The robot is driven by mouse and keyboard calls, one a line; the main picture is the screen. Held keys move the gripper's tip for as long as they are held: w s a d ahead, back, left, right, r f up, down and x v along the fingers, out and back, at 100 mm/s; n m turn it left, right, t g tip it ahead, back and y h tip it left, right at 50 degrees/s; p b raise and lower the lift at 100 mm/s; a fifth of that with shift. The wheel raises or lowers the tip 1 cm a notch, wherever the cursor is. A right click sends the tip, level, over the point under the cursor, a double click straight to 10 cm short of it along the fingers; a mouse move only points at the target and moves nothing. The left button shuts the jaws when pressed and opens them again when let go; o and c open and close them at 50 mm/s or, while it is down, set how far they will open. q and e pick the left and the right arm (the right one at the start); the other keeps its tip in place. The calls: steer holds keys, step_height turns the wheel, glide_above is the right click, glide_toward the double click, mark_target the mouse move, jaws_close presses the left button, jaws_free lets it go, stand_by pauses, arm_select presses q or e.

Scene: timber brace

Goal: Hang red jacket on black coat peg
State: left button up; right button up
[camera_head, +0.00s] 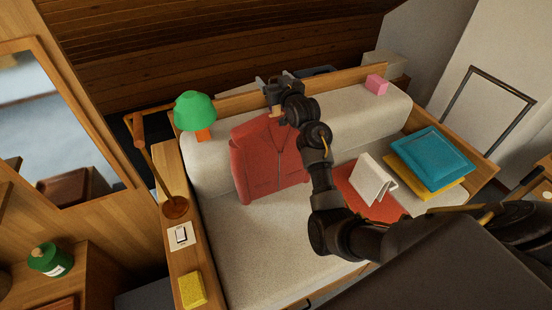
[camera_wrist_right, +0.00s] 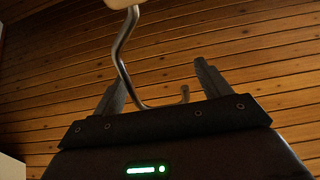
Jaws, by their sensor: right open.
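The red jacket (camera_head: 268,160) is upright in front of the pale sofa's backrest, its collar near my right gripper (camera_head: 275,92). I cannot tell whether it leans on the cushions or hangs free. In the right wrist view, a bent metal hanger hook (camera_wrist_right: 122,62) runs down from a pale wooden piece (camera_wrist_right: 124,3). Its curved end lies between the spread fingers of my right gripper (camera_wrist_right: 160,88), which is open. The jacket's cloth does not show in that view. I make out no black coat peg in either view. My left gripper is not in view.
The sofa (camera_head: 250,240) has a wooden frame. A brown stick-like object (camera_head: 155,170) stands on the left arm.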

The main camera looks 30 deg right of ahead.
steer(key=shift+c, duration=0.5)
jaws_close()
steer(key=shift+r, duration=0.1)
steer(key=s+a+r+b, duration=0.1)
steer(key=s+r+b, duration=0.2)
steer(key=s, duration=1.5)
steer(key=shift+r, duration=0.2)
steer(key=c, duration=0.6)
jaws_free()
steer(key=c, duration=0.4)
